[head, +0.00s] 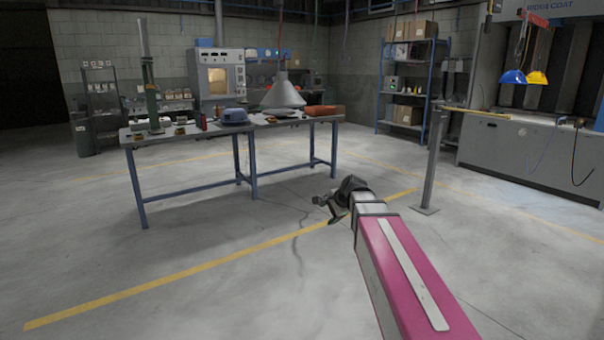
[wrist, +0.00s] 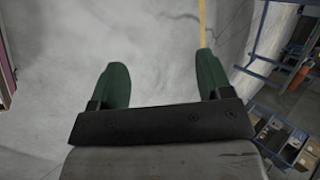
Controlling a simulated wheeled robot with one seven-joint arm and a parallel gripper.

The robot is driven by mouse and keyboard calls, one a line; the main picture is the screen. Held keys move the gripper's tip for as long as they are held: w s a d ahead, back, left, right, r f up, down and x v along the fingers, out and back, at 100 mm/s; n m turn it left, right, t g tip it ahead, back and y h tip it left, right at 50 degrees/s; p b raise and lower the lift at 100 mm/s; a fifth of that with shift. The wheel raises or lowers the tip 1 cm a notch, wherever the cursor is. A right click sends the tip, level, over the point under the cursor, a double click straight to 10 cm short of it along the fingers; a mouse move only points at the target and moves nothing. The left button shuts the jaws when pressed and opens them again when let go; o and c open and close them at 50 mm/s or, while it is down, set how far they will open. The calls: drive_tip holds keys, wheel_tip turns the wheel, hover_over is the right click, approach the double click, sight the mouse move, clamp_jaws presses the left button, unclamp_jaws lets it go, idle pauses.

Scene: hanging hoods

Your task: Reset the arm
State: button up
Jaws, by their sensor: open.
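My gripper (head: 328,208) is at the far end of my outstretched pink arm in the head view, in the air over open floor, in front of the workbench. In the wrist view, my gripper (wrist: 158,82) shows two green fingers spread wide apart. Nothing is between them, only grey floor behind. The gripper touches nothing that I can see. The fingers are small and dark in the head view.
A workbench (head: 184,138) with blue legs stands at the back left, holding tools and a blue item. Blue and yellow hoods (head: 513,77) hang at the right by a booth. A grey post (head: 432,160) stands right of my arm. The floor between is clear.

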drive_tip(key=s+d+f+n+g+h, duration=0.2)
drive_tip(key=s+d+f+n, duration=0.2)
drive_tip(key=s+f, duration=0.6)
drive_tip(key=s+d+f+n+g+h, duration=0.3)
drive_tip(key=s+d+f+n, duration=0.2)
drive_tip(key=s+f, duration=0.5)
drive_tip(key=f+n, duration=0.1)
drive_tip(key=n, duration=0.1)
drive_tip(key=shift+s+f+n+g, duration=0.3)
drive_tip(key=shift+s+f, duration=0.05)
